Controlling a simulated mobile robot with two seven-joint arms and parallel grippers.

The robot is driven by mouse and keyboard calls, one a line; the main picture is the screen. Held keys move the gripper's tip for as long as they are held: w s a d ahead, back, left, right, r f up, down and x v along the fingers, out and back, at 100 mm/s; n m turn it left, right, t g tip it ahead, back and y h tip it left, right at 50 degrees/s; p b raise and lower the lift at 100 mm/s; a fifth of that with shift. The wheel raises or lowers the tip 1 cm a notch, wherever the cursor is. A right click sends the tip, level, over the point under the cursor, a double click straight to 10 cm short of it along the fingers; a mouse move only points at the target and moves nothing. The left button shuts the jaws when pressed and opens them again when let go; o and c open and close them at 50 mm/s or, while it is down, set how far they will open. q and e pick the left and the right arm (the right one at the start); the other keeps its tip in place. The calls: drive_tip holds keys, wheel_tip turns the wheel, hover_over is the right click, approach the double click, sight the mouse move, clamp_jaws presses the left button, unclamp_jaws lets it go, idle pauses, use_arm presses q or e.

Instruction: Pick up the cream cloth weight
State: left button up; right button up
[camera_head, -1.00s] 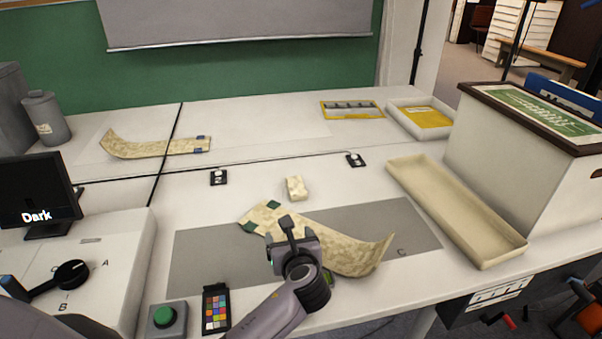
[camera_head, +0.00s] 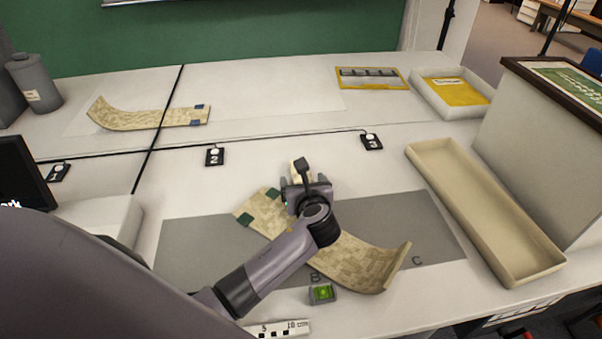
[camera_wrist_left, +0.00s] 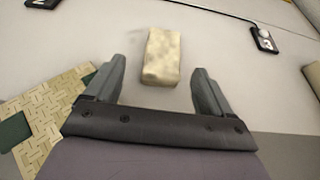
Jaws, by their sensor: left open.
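The cream cloth weight (camera_wrist_left: 162,56) is a small mottled cream block. In the left wrist view it lies on the white table just ahead of my left gripper (camera_wrist_left: 158,85), roughly centred between its two fingers. The fingers are apart and empty, and the block's near end reaches about the level of the fingertips. My right gripper is not in view.
A curved woven strip (camera_head: 355,265) with green tabs lies on the grey mat (camera_head: 440,228), partly under my left arm. A second strip (camera_head: 150,117) lies at the back left. A long cream tray (camera_head: 490,220) stands at the right. Numbered markers 2 (camera_head: 214,155) and 3 (camera_head: 371,140) sit on the table.

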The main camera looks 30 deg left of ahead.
use_arm(q)
drive_tip(key=x, duration=0.4)
drive_tip(key=shift+w+b, duration=0.2)
drive_tip(key=shift+b, duration=0.15)
drive_tip(key=shift+r, duration=0.15)
drive_tip(key=c, duration=1.4)
